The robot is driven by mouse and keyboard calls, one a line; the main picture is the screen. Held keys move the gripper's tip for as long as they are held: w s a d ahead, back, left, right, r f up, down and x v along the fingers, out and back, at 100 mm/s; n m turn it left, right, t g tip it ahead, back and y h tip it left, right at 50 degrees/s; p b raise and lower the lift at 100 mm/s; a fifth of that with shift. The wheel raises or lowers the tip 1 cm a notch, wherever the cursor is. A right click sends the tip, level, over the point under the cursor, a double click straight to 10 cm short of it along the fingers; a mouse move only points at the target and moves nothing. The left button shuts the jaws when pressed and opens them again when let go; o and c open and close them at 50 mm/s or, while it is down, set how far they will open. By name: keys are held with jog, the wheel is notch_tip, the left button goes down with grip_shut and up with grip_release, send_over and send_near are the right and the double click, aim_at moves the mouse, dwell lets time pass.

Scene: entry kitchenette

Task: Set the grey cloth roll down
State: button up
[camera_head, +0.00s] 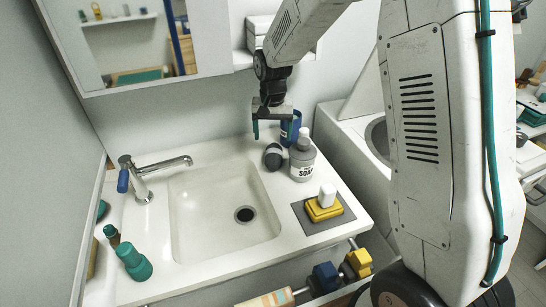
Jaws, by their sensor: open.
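A dark grey rounded thing, which looks like the grey cloth roll (273,156), rests on the white counter (226,262) at the back right of the sink. My gripper (272,126) is above and slightly behind it, pointing down. It is open, with a teal fingertip showing on the left, and nothing shows between its fingers. A gap of bare counter and wall shows between the fingertips and the roll.
A grey soap bottle (302,163) stands close right of the roll, with a blue container (291,130) behind. A yellow sponge-like block (323,208) with a white piece sits on a grey mat (344,217). The sink basin (215,205) is empty. Teal bottles (134,262) stand front left.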

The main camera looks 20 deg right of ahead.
aim_at(274, 151)
jog(key=f, duration=0.8)
jog(key=shift+w+d, duration=0.25)
jog(key=c, duration=1.2)
jog(key=shift+s+r, duration=0.35)
jog(key=shift+r, duration=0.05)
notch_tip(274, 151, up, 11)
jog(key=s, duration=1.9)
jog(key=shift+s+f, duration=0.15)
jog(key=shift+s, duration=0.05)
